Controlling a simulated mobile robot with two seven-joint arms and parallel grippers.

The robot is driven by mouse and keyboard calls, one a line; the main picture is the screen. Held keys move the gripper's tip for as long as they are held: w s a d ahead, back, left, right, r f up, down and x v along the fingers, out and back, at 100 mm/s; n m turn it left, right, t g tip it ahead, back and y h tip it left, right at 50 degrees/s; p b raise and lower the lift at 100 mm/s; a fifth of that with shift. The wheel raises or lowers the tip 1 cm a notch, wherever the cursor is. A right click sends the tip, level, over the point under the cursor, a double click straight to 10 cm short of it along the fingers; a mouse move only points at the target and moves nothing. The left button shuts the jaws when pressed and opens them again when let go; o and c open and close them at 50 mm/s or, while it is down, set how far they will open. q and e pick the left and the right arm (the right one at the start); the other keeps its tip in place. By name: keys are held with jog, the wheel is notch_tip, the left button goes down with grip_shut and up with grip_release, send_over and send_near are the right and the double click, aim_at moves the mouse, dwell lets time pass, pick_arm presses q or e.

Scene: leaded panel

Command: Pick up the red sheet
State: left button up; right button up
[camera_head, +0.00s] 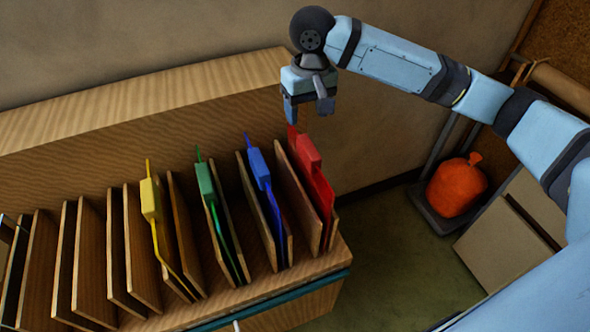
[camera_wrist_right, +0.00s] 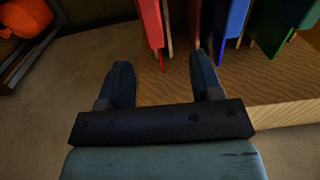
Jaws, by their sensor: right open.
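The red sheet (camera_head: 321,188) stands on edge in the rightmost slot of the wooden rack (camera_head: 180,222), with a red block (camera_head: 308,152) on its upper edge. My right gripper (camera_head: 309,115) is above and behind the sheet's top end, open and empty. In the right wrist view the open fingers (camera_wrist_right: 165,85) point toward the red sheet (camera_wrist_right: 151,25), which shows ahead of them and apart from them. The sheet's lower part is hidden by the rack's dividers. My left gripper is not in view.
Blue (camera_head: 264,178), green (camera_head: 212,200) and yellow (camera_head: 155,218) sheets stand in other slots to the left. Several wooden dividers separate the slots. A wall (camera_head: 120,35) runs behind the rack. An orange bag (camera_head: 455,187) and boxes (camera_head: 508,235) are at the right.

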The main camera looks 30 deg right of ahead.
aim_at(309, 146)
jog(key=f, duration=0.3)
jog(key=shift+s+d, duration=0.2)
jog(key=shift+d, duration=0.2)
notch_tip(309, 146, down, 4)
jog(key=shift+r, duration=0.1)
jog(key=shift+f, duration=0.5)
jog(key=shift+w+f, duration=0.1)
jog(key=shift+f, duration=2.25)
jog(key=c, duration=1)
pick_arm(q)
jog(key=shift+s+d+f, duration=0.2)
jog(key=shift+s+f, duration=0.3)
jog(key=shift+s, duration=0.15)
pick_arm(e)
jog(key=shift+r, duration=0.1)
jog(key=shift+c, duration=0.5)
jog(key=shift+r, duration=0.1)
